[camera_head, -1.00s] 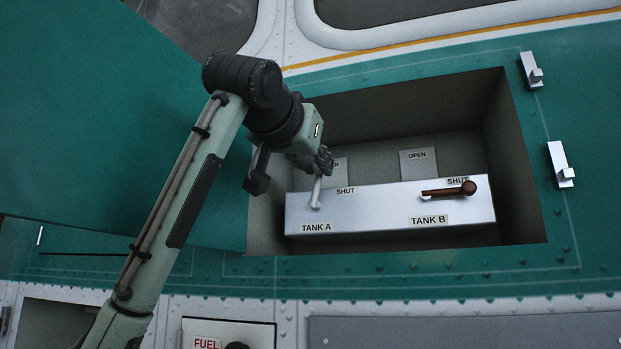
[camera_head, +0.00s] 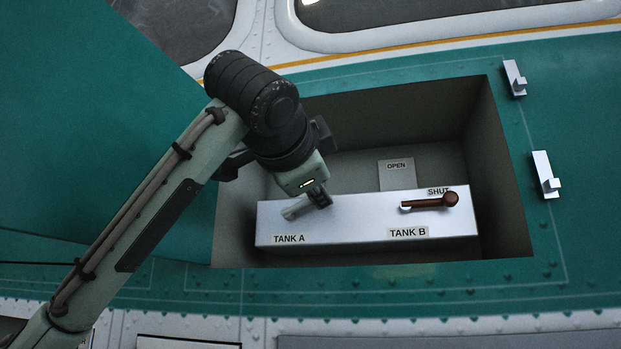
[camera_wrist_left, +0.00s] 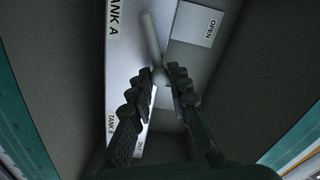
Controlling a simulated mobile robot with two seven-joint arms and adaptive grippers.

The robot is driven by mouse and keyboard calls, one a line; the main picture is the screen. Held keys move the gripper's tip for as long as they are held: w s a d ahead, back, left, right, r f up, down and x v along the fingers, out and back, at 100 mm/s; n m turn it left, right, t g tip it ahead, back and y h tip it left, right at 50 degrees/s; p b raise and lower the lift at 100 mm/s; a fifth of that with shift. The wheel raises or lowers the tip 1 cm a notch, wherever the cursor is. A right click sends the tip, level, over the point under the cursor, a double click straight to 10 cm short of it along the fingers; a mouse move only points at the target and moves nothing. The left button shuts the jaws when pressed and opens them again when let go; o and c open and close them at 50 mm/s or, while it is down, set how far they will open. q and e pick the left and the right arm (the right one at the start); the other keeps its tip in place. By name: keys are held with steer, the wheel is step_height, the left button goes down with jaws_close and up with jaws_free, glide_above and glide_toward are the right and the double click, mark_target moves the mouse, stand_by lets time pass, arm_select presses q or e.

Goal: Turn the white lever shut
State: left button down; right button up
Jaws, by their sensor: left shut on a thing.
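The white lever (camera_head: 295,209) sits on the white panel above the TANK A label (camera_head: 289,239). It slants up and right from its pivot, and its outer end is hidden by my left gripper (camera_head: 320,197). The left gripper is shut on that end. In the left wrist view the white lever (camera_wrist_left: 151,38) runs down to the fingers, with its knob between the tips of the left gripper (camera_wrist_left: 160,82). TANK A's SHUT label is hidden in the head view. My right gripper is not in view.
The brown lever (camera_head: 430,203) of TANK B lies level to the right, with a SHUT label (camera_head: 438,191) behind it. An OPEN plate (camera_head: 396,175) stands at the back. The recess walls (camera_head: 497,190) enclose the panel. A teal door (camera_head: 90,140) hangs open at left.

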arm_select(q)
steer(key=m, duration=0.1)
steer(key=f+m, duration=0.2)
steer(key=shift+d+m, duration=0.25)
steer(key=shift+m, duration=0.15)
steer(key=shift+s+f+m+p, duration=0.1)
steer(key=shift+f+m+p, duration=0.2)
steer(key=shift+m, duration=0.3)
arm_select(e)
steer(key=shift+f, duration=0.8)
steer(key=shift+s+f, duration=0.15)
arm_select(q)
steer(key=c, duration=1.4)
jaws_free()
